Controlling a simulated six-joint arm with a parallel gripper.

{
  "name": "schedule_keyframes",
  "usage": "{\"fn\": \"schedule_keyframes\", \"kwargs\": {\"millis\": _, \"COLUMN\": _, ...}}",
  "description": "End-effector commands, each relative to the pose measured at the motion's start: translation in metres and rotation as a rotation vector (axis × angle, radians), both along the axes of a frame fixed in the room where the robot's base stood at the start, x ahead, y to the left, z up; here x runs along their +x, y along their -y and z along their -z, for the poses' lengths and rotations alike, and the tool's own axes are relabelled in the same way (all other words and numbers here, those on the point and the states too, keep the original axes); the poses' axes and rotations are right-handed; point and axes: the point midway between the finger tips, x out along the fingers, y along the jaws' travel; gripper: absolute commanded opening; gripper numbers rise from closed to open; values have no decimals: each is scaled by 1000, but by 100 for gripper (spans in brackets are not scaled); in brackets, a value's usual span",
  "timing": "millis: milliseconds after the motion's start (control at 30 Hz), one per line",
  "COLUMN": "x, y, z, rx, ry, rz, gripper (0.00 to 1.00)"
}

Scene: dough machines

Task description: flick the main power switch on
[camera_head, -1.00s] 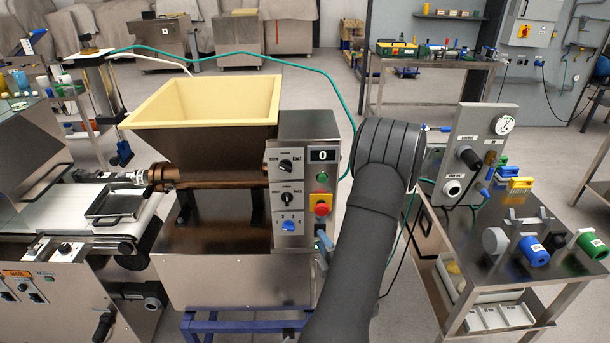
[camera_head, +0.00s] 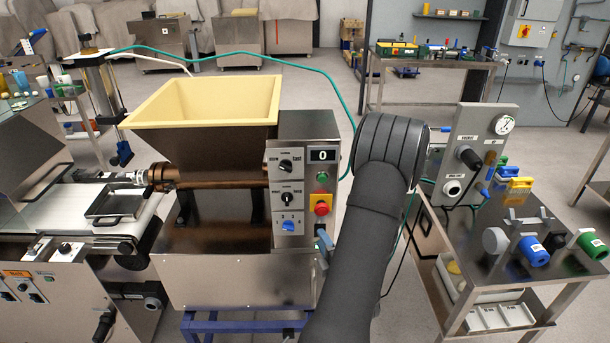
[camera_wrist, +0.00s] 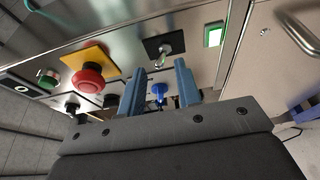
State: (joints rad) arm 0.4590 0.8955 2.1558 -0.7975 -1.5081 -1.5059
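In the wrist view a metal toggle switch (camera_wrist: 163,55) on a black plate stands out from the machine's steel side, just beyond my fingertips. A green square (camera_wrist: 213,36) that looks lit sits to its right. My gripper (camera_wrist: 159,68) is open, with its two blue fingers apart and nothing held between them. The toggle lies in line with the gap; I cannot tell whether it touches a finger. In the head view the gripper (camera_head: 323,243) shows only partly, low beside the control panel (camera_head: 303,155), and the toggle is hidden.
A red emergency stop (camera_wrist: 88,79) on a yellow plate and a green button (camera_wrist: 47,78) are left of the fingers. A blue knob (camera_wrist: 158,91) shows between them. In the head view, a steel cart (camera_head: 480,250) with tools stands right of my arm.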

Motion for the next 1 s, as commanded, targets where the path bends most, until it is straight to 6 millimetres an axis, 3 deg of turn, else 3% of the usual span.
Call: {"fn": "schedule_keyframes", "kwargs": {"millis": 1000, "x": -57, "y": 0, "z": 1, "rx": 0, "ry": -2, "rz": 1, "gripper": 31}}
